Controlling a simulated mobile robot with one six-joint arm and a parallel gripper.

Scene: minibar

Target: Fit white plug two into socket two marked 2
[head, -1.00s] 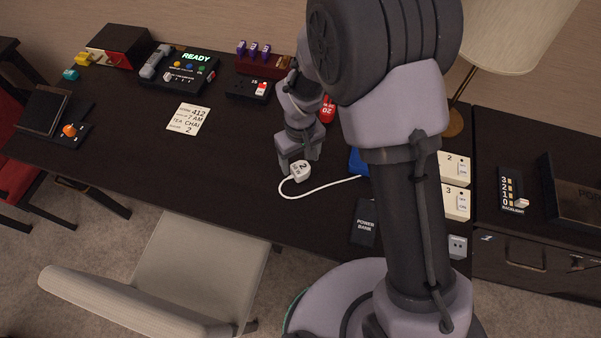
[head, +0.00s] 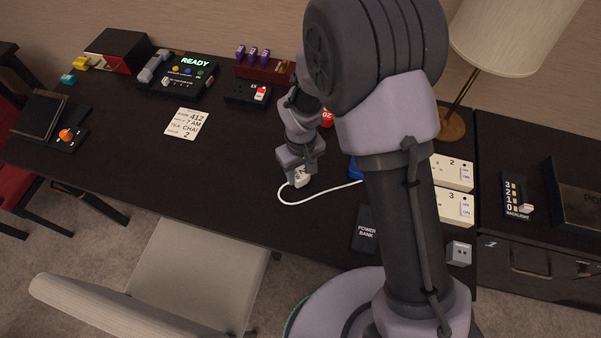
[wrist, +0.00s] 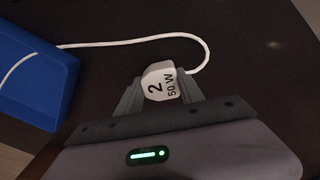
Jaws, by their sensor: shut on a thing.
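The white plug (wrist: 160,82) marked "2" and "50 W" sits between the two fingers of my gripper (wrist: 160,95) in the wrist view. My gripper (head: 301,176) is shut on it, low at the desk's middle in the head view. The plug (head: 302,181) shows only partly there, below the fingers. Its white cord curls round and runs right toward a blue block. The white socket unit marked 2 (head: 452,172) is at the right end of the desk, behind my arm, with its left part hidden.
The unit marked 3 (head: 455,208) lies in front of socket 2. A power bank (head: 365,232) and the blue block (wrist: 38,80) lie near my arm. A lamp (head: 453,124) stands behind the sockets.

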